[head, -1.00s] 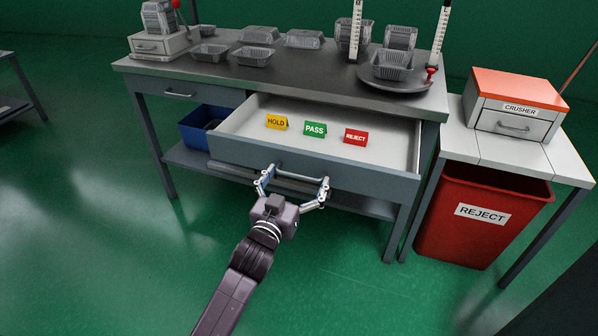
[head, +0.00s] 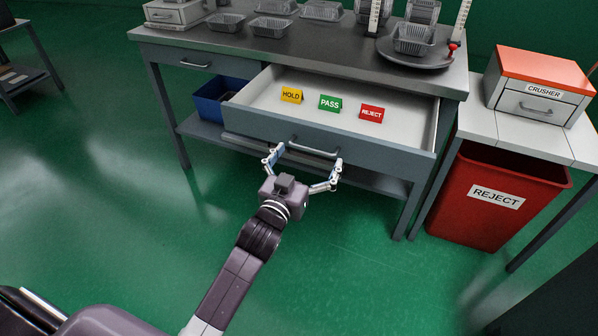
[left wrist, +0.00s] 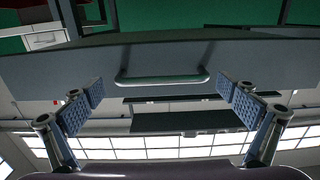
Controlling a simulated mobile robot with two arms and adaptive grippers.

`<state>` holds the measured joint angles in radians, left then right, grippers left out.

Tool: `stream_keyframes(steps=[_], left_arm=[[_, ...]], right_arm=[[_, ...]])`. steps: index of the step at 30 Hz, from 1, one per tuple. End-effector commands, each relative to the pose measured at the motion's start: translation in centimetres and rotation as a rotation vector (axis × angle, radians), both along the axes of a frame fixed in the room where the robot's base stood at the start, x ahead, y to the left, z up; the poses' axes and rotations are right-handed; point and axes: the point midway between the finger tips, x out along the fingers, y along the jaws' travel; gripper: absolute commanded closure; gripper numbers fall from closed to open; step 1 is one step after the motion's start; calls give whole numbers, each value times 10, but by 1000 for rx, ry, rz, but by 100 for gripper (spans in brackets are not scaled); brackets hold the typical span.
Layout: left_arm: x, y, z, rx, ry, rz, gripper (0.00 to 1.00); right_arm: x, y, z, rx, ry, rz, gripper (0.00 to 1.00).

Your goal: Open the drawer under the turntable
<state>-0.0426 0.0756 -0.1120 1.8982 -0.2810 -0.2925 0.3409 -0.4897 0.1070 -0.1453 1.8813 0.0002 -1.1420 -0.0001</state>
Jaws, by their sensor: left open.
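The drawer (head: 330,126) under the turntable (head: 420,58) stands pulled out from the dark-topped bench. In the left wrist view the handle (left wrist: 162,78) lies between and beyond the two spread fingers, apart from both. My right gripper is not in view.
A second, shut drawer (head: 196,64) is at the bench's left. A blue bin (head: 222,98) sits on the lower shelf. A red REJECT bin (head: 494,200) stands at right under the side table with the crusher (head: 540,86). Green floor is clear at left.

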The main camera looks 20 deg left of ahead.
Motion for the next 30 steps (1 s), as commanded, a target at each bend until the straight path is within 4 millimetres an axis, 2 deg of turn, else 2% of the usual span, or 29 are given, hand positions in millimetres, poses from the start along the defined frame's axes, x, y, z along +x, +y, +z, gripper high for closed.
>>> stream_keyframes(steps=[9, 15, 21, 30], left_arm=[[-63, 2, -1, -2, 3, 0, 0], [-89, 2, -1, -3, 2, -1, 0], [-99, 2, 0, -3, 0, -2, 0], [-99, 2, 0, -3, 0, -1, 0]], right_arm=[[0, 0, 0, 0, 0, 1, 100], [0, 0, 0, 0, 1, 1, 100], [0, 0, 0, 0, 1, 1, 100], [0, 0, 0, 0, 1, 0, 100]])
